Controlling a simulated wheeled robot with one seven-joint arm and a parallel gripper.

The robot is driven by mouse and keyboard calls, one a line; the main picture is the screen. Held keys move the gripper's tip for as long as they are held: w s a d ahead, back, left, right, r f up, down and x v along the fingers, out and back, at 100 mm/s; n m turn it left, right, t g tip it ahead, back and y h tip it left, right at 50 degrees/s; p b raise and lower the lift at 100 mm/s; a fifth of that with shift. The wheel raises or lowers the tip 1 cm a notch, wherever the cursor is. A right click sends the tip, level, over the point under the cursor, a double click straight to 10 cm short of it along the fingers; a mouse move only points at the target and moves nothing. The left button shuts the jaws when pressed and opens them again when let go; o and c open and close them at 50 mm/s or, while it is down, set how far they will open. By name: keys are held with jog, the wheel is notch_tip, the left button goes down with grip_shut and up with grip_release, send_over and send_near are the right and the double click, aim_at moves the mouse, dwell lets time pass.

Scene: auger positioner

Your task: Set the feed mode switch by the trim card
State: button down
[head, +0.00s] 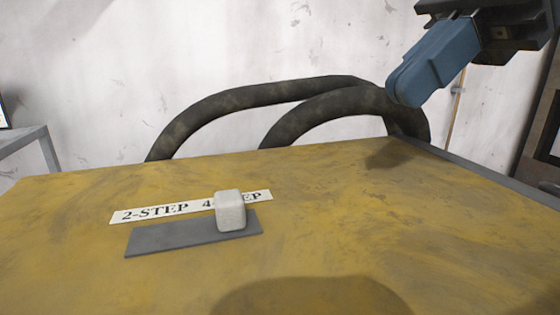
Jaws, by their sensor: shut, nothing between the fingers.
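The feed mode switch is a pale grey block-shaped knob (230,211) on a dark grey slot plate (175,237), on the yellow surface left of centre. The knob stands at the right part of the plate. A white label (155,213) behind it reads "2-STEP" on the left and, partly hidden by the knob, "4-…EP" on the right. My gripper (405,90), with blue fingers, is at the upper right, above the surface and well apart from the knob. Its fingers are shut together and empty. No trim card shows in this view.
The worn yellow surface (400,220) is mostly bare, with free room around the switch. Thick dark hoses (260,95) arch behind its far edge. A dark grey rim (490,175) runs along its right side. A grey table (25,145) stands at the far left.

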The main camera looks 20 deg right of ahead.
jog(key=p, duration=0.3)
send_near(244, 210)
jog(key=f, duration=0.2)
jog(key=w+f, duration=0.1)
jog(key=f, duration=0.1)
jog(key=shift+a+f, duration=0.1)
jog(key=shift+f, duration=0.05)
jog(key=a+p, duration=0.1)
jog(key=a, duration=0.1)
jog(key=shift+a, duration=0.25)
jog(key=shift+a+f, duration=0.15)
jog(key=shift+a, duration=0.6)
jog(key=shift+f, duration=0.1)
